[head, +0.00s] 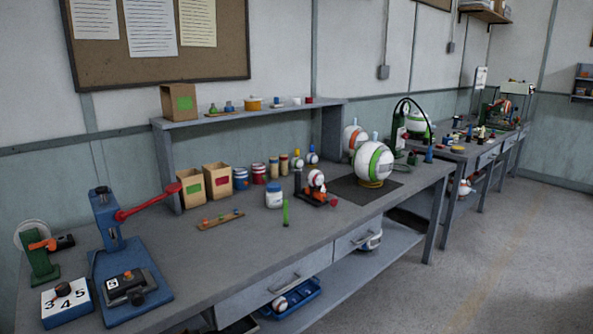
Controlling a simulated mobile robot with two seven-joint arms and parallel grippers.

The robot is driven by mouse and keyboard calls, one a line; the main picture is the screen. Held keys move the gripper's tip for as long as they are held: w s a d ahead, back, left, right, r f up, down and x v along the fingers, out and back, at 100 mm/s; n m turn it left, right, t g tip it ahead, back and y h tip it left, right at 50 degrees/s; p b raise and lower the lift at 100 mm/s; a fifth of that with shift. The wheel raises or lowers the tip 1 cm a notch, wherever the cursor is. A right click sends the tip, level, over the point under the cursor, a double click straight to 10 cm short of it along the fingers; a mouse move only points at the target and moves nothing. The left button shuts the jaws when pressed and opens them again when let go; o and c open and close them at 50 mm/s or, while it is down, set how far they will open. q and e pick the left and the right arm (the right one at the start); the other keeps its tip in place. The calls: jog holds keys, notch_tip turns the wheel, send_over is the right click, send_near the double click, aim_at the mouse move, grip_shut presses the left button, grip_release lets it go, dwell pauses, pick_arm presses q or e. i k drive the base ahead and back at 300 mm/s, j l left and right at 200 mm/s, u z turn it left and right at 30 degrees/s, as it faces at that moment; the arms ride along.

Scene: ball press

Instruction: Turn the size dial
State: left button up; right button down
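A blue box with a white top marked 3, 4 and 5 (67,303) sits at the front left of the workbench. A dark knob (63,290) stands on its top near the numbers. I cannot tell which number the knob points at. Just right of it stands a blue press (107,222) with a red lever (150,203) reaching up to the right. A dark block with a small white number label (127,287) and a dark knob sits on the press base. Neither of my grippers is in view.
A green stand with an orange part (40,262) is behind the number box. On the workbench (245,255) are cardboard boxes (218,180), jars, a large white-green ball (373,163) on a dark mat and a rear shelf. The bench's front middle is mostly clear.

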aim_at(63, 288)
jog(key=u, duration=1.4)
